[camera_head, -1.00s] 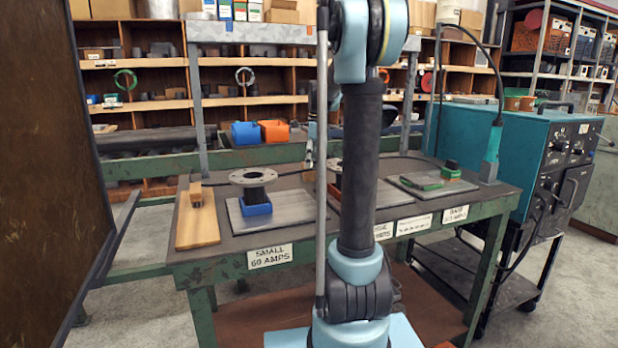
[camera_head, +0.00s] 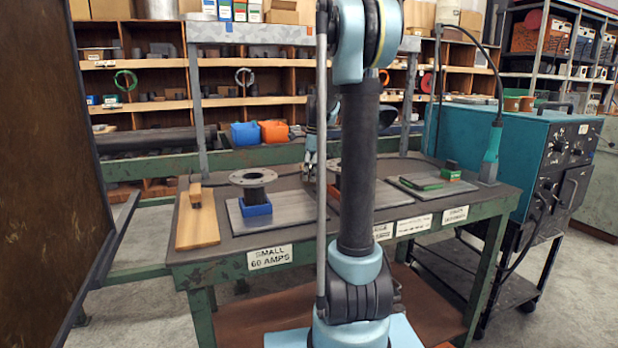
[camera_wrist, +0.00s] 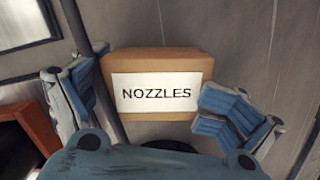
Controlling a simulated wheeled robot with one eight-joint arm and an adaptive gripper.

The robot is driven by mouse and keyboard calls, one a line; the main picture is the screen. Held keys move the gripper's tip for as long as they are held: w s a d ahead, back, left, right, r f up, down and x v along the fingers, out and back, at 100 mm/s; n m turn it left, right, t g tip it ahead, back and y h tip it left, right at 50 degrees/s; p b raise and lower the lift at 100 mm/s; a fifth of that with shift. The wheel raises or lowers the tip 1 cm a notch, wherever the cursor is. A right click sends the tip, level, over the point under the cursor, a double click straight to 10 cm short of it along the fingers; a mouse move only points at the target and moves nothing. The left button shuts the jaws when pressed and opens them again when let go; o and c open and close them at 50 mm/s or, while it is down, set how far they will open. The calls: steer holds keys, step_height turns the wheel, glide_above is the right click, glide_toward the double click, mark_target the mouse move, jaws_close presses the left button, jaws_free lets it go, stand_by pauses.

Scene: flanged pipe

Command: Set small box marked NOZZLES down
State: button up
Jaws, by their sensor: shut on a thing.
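The small tan box marked NOZZLES (camera_wrist: 158,66) is in the wrist view, its white label facing the camera. My gripper (camera_wrist: 155,105) is shut on it, with a blue-padded finger at each side. In the head view my gripper (camera_head: 310,160) shows partly over the workbench (camera_head: 232,262), near the middle plate, mostly behind my own arm. The box cannot be made out there. Grey surface lies behind the box in the wrist view; I cannot tell whether the box touches it.
A flanged pipe (camera_head: 254,180) stands in a blue holder (camera_head: 257,210) on the left plate. A wooden board (camera_head: 198,222) lies at the bench's left end. A green item (camera_head: 428,184) lies on the right plate. A teal machine (camera_head: 535,150) stands to the right.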

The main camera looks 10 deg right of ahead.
mark_target(310, 167)
steer(key=shift+s+r, duration=0.2)
steer(key=shift+r, duration=0.25)
steer(key=c, duration=0.9)
step_height(310, 167, up, 10)
steer(key=shift+f, duration=0.25)
jaws_close()
steer(key=o, duration=1.7)
jaws_free()
steer(key=shift+o, duration=0.2)
steer(key=shift+r, duration=0.1)
